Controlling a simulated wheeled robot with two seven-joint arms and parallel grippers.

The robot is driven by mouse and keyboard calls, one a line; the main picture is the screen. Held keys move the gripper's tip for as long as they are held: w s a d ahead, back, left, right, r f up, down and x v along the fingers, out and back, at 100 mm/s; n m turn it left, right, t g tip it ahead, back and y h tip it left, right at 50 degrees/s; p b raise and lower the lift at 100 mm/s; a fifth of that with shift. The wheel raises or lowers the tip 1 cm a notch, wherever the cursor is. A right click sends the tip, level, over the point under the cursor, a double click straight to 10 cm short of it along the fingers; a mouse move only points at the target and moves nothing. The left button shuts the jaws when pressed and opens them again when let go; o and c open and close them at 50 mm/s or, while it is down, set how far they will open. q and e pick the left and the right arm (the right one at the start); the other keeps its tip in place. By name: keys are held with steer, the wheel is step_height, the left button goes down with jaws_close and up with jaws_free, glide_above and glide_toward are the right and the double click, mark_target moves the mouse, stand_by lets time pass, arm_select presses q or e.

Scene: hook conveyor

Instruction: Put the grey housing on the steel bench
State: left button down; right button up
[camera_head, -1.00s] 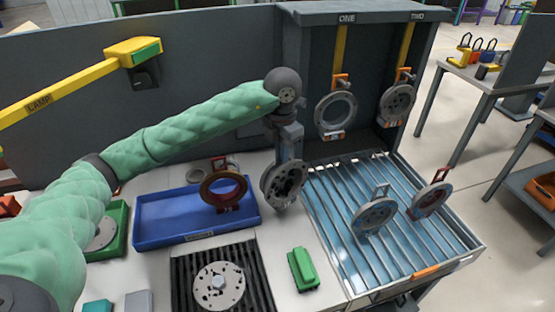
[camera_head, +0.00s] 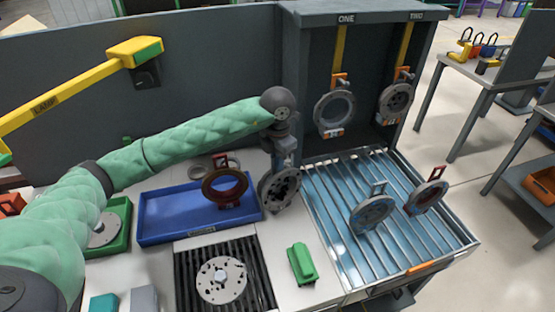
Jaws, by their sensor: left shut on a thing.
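The grey housing (camera_head: 279,189) is a round, dark grey disc with holes in its face, held upright on edge. My left gripper (camera_head: 286,160) comes down from above and is shut on its upper part. The housing hangs over the pale steel bench (camera_head: 276,232), between the blue tray and the slatted rack. Whether its lower edge touches the bench, I cannot tell. My right gripper is not in view.
A blue tray (camera_head: 160,230) with a dark red-brown ring (camera_head: 225,187) is to the left. A green block (camera_head: 302,264) and a black grate (camera_head: 254,280) lie in front. The slatted rack (camera_head: 335,205) with two round parts is right. Hooks ONE and TWO hold a ring (camera_head: 335,125) and a disc (camera_head: 397,100).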

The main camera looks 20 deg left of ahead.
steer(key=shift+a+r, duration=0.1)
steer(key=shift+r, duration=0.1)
arm_select(q)
steer(key=c, duration=1.6)
jaws_free()
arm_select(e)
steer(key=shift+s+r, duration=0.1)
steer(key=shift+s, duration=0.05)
arm_select(q)
steer(key=shift+o, duration=0.2)
